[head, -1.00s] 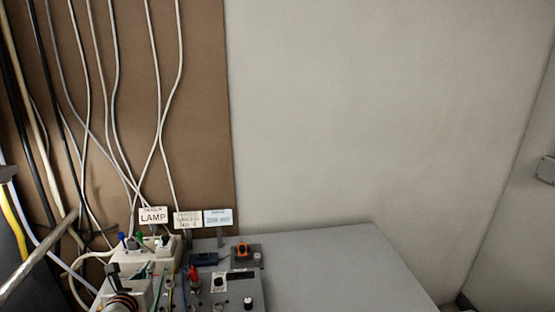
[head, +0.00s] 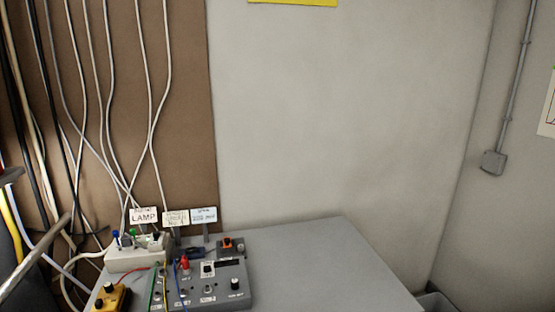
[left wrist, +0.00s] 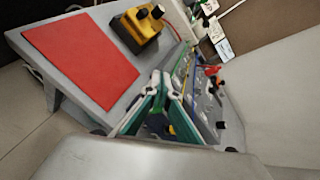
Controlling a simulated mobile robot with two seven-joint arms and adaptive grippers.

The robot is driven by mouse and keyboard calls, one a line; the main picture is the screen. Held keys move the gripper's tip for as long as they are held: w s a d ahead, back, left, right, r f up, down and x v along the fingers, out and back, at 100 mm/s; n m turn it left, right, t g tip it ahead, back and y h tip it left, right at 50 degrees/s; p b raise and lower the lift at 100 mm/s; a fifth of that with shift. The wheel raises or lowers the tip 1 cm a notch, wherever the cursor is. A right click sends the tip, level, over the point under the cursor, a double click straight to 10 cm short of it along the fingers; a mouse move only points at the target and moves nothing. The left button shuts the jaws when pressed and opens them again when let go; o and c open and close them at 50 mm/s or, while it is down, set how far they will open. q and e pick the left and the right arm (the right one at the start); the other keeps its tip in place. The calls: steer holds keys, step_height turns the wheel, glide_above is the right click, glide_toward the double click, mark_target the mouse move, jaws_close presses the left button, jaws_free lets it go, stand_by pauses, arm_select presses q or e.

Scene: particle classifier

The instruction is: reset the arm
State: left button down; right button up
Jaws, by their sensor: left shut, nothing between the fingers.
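My left gripper (left wrist: 163,88) shows at the middle of the left wrist view with its two fingers together, shut and empty. It points towards the grey table, near the cables and the edge of the grey control box (left wrist: 205,105). How far it is from them I cannot tell. The head view does not show the left gripper's fingers. My right gripper is in neither view.
The grey table (head: 330,265) holds the control box (head: 220,285), a yellow box with black knobs (head: 112,297), a white socket block (head: 138,258) and a red mat (left wrist: 80,62). Cables hang down the brown board (head: 185,110). The table's right side is clear.

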arm_select(q)
steer(key=s+d+f+n+g, duration=0.1)
steer(key=s+n+g, duration=0.1)
steer(key=s+n, duration=0.75)
steer(key=s+d+f+n+g, duration=0.1)
steer(key=s+f+n+g, duration=0.15)
steer(key=s+n, duration=0.7)
steer(key=d+f+n+t+h, duration=0.1)
steer(key=d+f+t+h, duration=0.2)
steer(key=d+f, duration=1.1)
steer(key=f+h, duration=0.1)
steer(key=h, duration=0.1)
steer(key=shift+d+f+n+h, duration=0.15)
steer(key=shift+f+n+h, duration=0.25)
